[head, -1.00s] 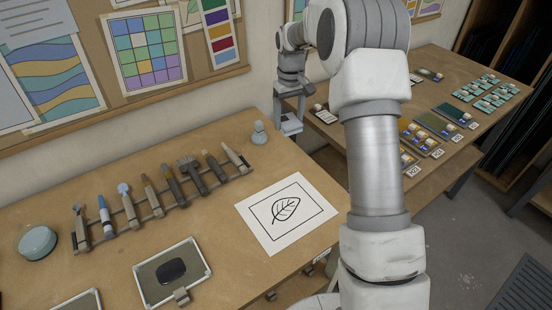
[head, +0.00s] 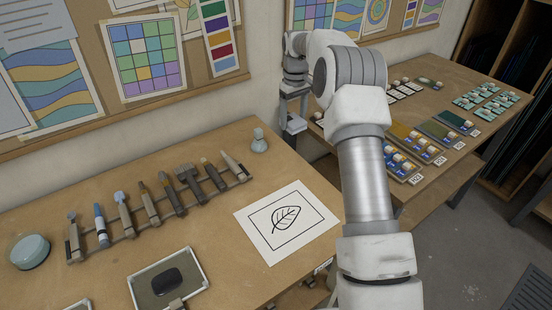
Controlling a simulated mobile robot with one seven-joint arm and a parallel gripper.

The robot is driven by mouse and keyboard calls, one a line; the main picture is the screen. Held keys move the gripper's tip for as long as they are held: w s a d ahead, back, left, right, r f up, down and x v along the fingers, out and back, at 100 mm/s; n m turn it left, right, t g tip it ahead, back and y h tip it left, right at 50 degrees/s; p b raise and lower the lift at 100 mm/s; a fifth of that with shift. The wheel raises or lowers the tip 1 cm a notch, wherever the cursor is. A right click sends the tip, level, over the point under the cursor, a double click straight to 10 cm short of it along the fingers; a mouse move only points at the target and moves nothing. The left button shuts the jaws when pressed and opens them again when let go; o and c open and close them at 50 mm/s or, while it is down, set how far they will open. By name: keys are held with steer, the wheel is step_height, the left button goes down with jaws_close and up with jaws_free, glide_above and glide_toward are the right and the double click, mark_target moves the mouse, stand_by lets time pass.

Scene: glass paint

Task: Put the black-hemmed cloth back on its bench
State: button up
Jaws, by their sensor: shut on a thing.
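My gripper (head: 294,122) is at the back of the picture, just past the right end of the near bench (head: 95,185), in the gap before the far bench (head: 395,198). It looks small and partly turned away. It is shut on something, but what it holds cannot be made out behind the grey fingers. I cannot pick out a cloth with a black hem on either bench.
The near bench holds a tool rack (head: 160,215), a leaf drawing (head: 287,221), a round tin (head: 30,251), a small glass bottle (head: 260,141) and a framed tray (head: 190,257). Mats with several jars (head: 405,165) and cards cover the far bench. Floor (head: 430,255) shows at right.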

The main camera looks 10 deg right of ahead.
glide_above(276, 165)
step_height(276, 165, down, 5)
steer(key=shift+f, duration=2.1)
steer(key=shift+f, duration=0.2)
steer(key=o, duration=1.1)
steer(key=shift+o, duration=0.2)
